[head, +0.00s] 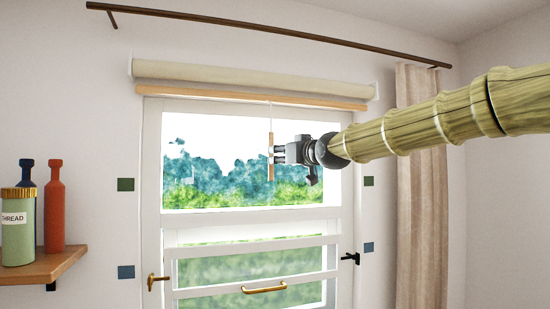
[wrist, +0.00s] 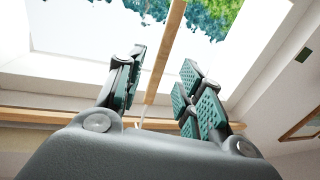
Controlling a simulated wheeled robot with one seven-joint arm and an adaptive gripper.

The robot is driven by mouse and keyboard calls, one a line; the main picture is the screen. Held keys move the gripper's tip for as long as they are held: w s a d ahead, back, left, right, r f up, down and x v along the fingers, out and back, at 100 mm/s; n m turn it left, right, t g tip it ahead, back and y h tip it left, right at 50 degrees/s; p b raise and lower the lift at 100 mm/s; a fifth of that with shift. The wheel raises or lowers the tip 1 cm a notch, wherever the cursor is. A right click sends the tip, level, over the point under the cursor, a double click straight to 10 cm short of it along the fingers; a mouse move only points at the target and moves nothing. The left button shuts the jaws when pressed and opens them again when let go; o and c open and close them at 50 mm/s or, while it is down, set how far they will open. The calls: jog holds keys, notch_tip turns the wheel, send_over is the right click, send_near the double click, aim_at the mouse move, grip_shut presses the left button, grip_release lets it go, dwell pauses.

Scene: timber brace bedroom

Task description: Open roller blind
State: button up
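The roller blind (head: 230,75) is a cream roll above the window, wound up, with a wooden bottom bar (head: 240,99) just under it. The bar also crosses low in the wrist view (wrist: 40,117). A thin white cord hangs from the bar and carries a slim wooden pull stick (head: 270,140) in front of the glass. My gripper (head: 273,154) reaches in from the right at the stick's height. In the wrist view, the stick (wrist: 167,55) runs between my two spread fingers, with a gap on both sides. Whether it lies fully within their depth is unclear.
A white-framed door with a window (head: 150,200) has a brass bar handle (head: 264,287) below. A beige curtain (head: 420,200) hangs at right, behind my arm, from a dark rod (head: 270,31). A wooden shelf (head: 45,267) at left holds bottles and a thread tin.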

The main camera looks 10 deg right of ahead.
jog(key=v, duration=0.5)
jog(key=shift+s+d, duration=0.15)
jog(key=shift+s, duration=0.25)
jog(key=shift+f, duration=0.15)
